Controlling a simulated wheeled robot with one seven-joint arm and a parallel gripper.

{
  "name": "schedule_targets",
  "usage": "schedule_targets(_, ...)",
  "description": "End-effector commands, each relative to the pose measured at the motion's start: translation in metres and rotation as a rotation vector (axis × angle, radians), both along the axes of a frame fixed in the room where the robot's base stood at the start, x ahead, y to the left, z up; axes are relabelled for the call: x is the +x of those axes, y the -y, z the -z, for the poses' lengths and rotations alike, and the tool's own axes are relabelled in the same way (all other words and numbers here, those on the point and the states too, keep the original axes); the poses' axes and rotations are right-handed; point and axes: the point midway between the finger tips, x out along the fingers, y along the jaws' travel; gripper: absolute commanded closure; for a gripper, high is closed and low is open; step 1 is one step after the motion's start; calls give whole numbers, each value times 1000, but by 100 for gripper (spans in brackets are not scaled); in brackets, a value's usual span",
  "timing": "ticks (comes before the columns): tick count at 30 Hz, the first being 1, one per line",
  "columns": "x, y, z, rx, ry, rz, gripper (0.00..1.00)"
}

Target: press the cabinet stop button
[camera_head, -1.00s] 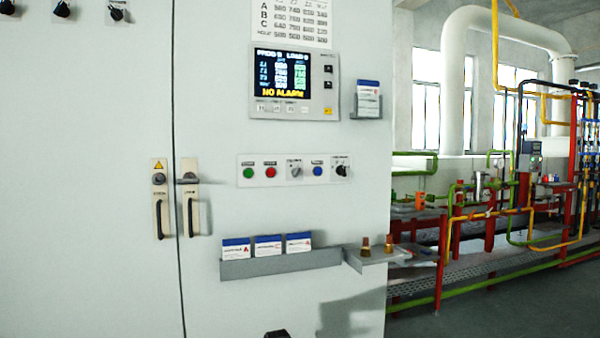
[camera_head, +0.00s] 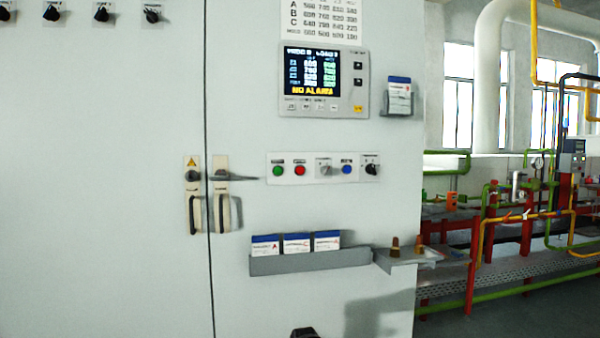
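The pale grey cabinet (camera_head: 110,200) fills the left and middle of the head view. A white button strip (camera_head: 322,180) on its right part carries a green button (camera_head: 278,171), a red button (camera_head: 300,170), a grey selector, a blue button (camera_head: 347,169) and a black selector. The labels above them are too small to read. A black part (camera_head: 305,333) at the bottom edge looks like the top of my gripper; its fingers cannot be made out. It is well below the strip and apart from it.
A display panel (camera_head: 325,82) reading NO ALARM is above the strip. A card holder (camera_head: 397,97) sticks out at upper right. Below are a card tray (camera_head: 310,262) and a small shelf (camera_head: 410,258) with two brass pieces. Door handles (camera_head: 222,212) are at left. Pipes stand beyond the cabinet's right edge.

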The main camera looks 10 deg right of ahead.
Motion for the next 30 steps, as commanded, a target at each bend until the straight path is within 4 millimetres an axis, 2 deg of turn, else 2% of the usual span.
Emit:
schedule_targets(1,0,0,0,0,0,0,74)
schedule_targets(3,0,0,0,0,0,0,96)
schedule_targets(4,0,0,0,0,0,0,100)
schedule_targets(30,0,0,0,0,0,0,100)
